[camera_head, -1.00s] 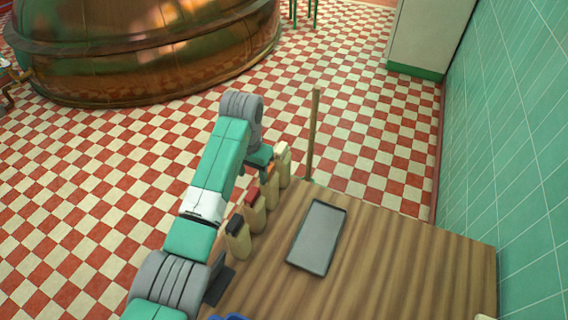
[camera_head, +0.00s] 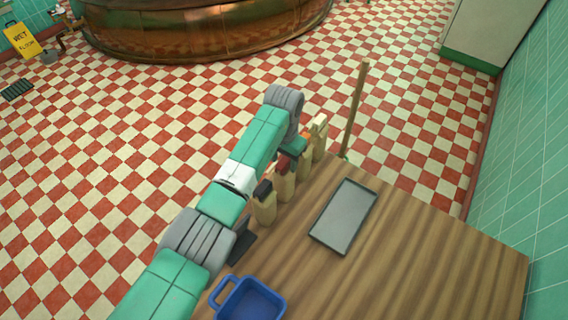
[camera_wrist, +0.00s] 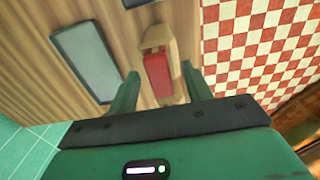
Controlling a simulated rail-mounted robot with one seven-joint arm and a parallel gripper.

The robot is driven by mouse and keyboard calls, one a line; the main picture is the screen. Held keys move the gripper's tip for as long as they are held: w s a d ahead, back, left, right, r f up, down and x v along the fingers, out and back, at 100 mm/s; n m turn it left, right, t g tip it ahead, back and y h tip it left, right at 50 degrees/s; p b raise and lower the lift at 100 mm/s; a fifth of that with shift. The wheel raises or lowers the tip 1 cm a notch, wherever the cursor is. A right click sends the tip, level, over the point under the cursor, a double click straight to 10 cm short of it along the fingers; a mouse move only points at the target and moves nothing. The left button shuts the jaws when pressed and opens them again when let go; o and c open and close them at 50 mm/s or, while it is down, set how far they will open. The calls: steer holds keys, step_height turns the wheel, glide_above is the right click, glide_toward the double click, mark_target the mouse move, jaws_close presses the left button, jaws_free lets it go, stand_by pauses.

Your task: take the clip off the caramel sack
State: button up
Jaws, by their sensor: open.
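Several tan sacks stand in a row along the left edge of the wooden table (camera_head: 420,225), with clips of different colours. The nearest sack (camera_head: 265,210) has a black clip (camera_head: 263,189); the one behind it (camera_head: 285,188) has a red clip (camera_head: 284,162). I cannot read any label, so which sack is caramel is unclear. In the wrist view my gripper (camera_wrist: 160,88) is open, its two fingers on either side of the red clip (camera_wrist: 158,75) on a tan sack (camera_wrist: 157,38). Whether they touch it is unclear. In the head view my arm partly hides the farther sacks.
A grey tray (camera_head: 343,216) lies on the table right of the sacks. A blue bin (camera_head: 250,300) stands at the near edge. A wooden pole (camera_head: 355,108) rises behind the table. The right part of the table is clear.

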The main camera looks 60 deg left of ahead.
mark_target(284, 161)
steer(key=c, duration=1)
steer(key=shift+r, duration=0.1)
steer(key=shift+c, duration=0.2)
step_height(284, 161, up, 10)
steer(key=p, duration=0.1)
steer(key=shift+p, duration=0.4)
